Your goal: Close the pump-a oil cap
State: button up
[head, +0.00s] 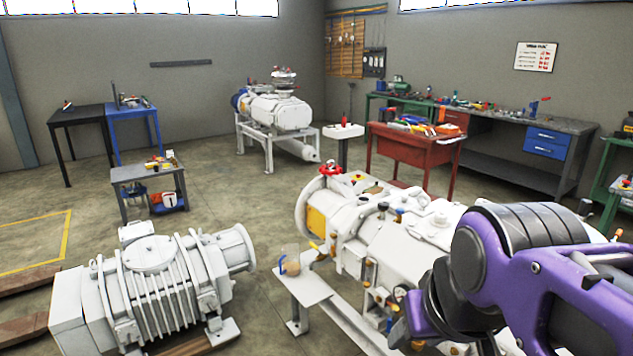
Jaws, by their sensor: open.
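A large white vacuum pump (400,235) stands in front of me, right of centre, with a yellow panel on its left end. I cannot read which pump is pump-a. A small dark cap-like fitting (383,207) stands on its top; I cannot tell whether it is the oil cap. Brass and blue fittings line its near side. My purple and black arm covers the pump's right and near parts. My gripper (401,330) shows only in part at the arm's lower left end, close to the near side fittings. Its fingers are small and dark, with nothing visibly held.
A ribbed white pump unit (155,285) stands at the lower left. A small plate (303,287) with a brownish jug (290,260) sits between the two machines. A red tool cart (415,150) stands behind the main pump. Open floor lies at the centre left.

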aim_at(359, 187)
jog(key=i+j+z, duration=0.45)
jog(key=z, duration=0.2)
jog(key=i+j+z, duration=0.15)
jog(key=j+z, duration=0.15)
jog(key=i+j+z, duration=0.1)
jog(key=j+z, duration=0.2)
jog(key=j, duration=0.15)
jog(key=i+j+z, duration=0.1)
jog(key=j+z, duration=0.55)
jog(key=j, duration=0.15)
jog(key=j+z, duration=0.35)
jog(key=j, duration=0.5)
jog(key=k+j+u, duration=0.2)
jog(key=j, duration=0.15)
jog(key=i+l+u, duration=0.2)
jog(key=j+z, duration=0.1)
jog(key=z, duration=0.15)
jog(key=j+z, duration=0.1)
jog(key=z, duration=0.2)
jog(key=k, duration=0.05)
